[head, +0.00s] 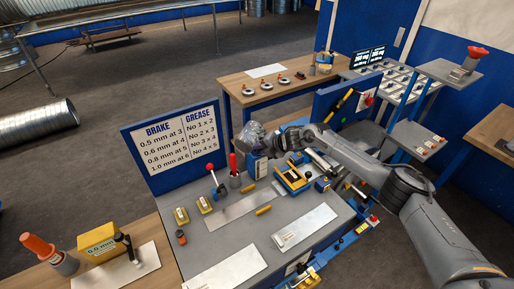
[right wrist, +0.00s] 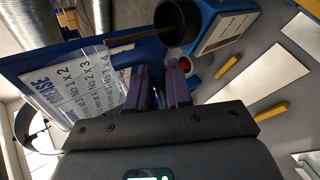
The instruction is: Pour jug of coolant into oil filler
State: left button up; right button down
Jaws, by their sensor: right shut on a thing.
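My right gripper (head: 270,141) is shut on a pale, see-through vessel (head: 251,132), which looks like the jug, above the back of the grey bench. In the right wrist view my gripper fingers (right wrist: 163,88) close on a blue part at the vessel; its clear wall (right wrist: 121,72) lets the board's writing show through. Just beyond the fingers is a dark round opening (right wrist: 180,22), beside a blue box with a white label (right wrist: 228,32). This looks like the oil filler; in the head view the box (head: 257,165) stands below the vessel. I cannot tell whether they touch. My left gripper is out of view.
A lettered board (head: 174,142) stands at the bench's back left. A red-knobbed lever (head: 212,177) and a red-topped item (head: 233,167) stand near the filler. Metal plates (head: 304,228) lie on the front.

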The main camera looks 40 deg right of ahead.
jog(key=shift+a+f+y+b, duration=0.1)
jog(key=shift+f+y+b, duration=0.2)
jog(key=shift+f+b, duration=0.15)
dwell(0.7)
jog(key=shift+f+m+g, duration=0.3)
jog(key=shift+f, duration=0.05)
dwell(0.3)
jog(key=shift+s+f+y+b, duration=0.1)
jog(key=shift+f+y+b, duration=0.15)
jog(key=shift+b, duration=0.35)
